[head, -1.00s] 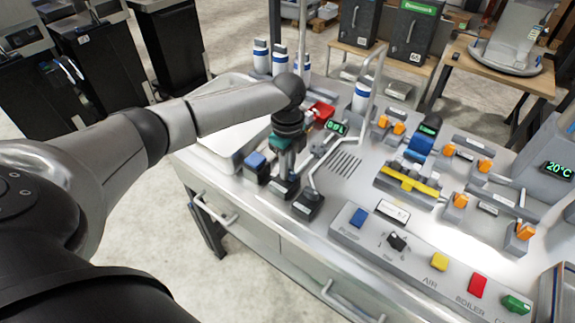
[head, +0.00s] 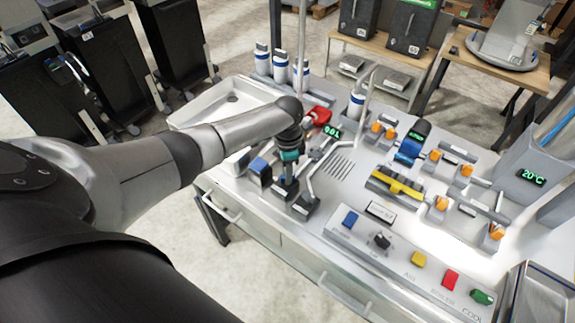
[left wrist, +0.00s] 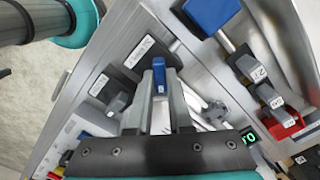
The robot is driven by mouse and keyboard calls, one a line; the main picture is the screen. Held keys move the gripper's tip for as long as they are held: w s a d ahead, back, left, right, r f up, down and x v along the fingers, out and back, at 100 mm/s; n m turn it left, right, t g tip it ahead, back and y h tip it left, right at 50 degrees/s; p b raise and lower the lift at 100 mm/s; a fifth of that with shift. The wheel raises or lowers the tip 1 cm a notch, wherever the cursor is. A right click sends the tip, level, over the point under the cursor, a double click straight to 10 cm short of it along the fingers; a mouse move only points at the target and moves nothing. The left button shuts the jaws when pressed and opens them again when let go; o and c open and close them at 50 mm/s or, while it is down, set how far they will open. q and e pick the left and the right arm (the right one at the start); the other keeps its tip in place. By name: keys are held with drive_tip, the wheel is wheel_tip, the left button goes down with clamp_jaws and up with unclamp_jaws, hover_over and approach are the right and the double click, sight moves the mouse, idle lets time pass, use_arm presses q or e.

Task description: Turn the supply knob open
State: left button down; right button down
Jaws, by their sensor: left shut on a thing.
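My left gripper (head: 287,178) points down at the middle one of three small dark valve boxes near the table's front left edge. In the left wrist view the gripper (left wrist: 160,98) is shut on a small upright blue knob (left wrist: 159,72), which shows between its two fingertips. I take this as the supply knob; its label is not readable. The knob rises from a dark base with a white label plate (left wrist: 148,52). In the head view the fingers and arm mostly hide it. My right gripper is not in view.
A box with a blue top (head: 258,168) stands left of the gripper, and another dark box (head: 305,206) with a bent pipe stands right. A green display (head: 332,132) and red part (head: 318,116) lie behind. A button panel (head: 400,262) runs along the front.

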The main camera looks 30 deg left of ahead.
use_arm(q)
drive_tip(key=n+p, duration=0.2)
drive_tip(key=n, duration=0.2)
drive_tip(key=shift+r+n, duration=0.1)
drive_tip(key=shift+n, duration=0.2)
drive_tip(key=shift+n+p, duration=1.05)
drive_tip(key=shift+n, duration=0.85)
drive_tip(key=c, duration=0.8)
unclamp_jaws()
wheel_tip(320, 180, up, 15)
drive_tip(key=shift+r, duration=0.1)
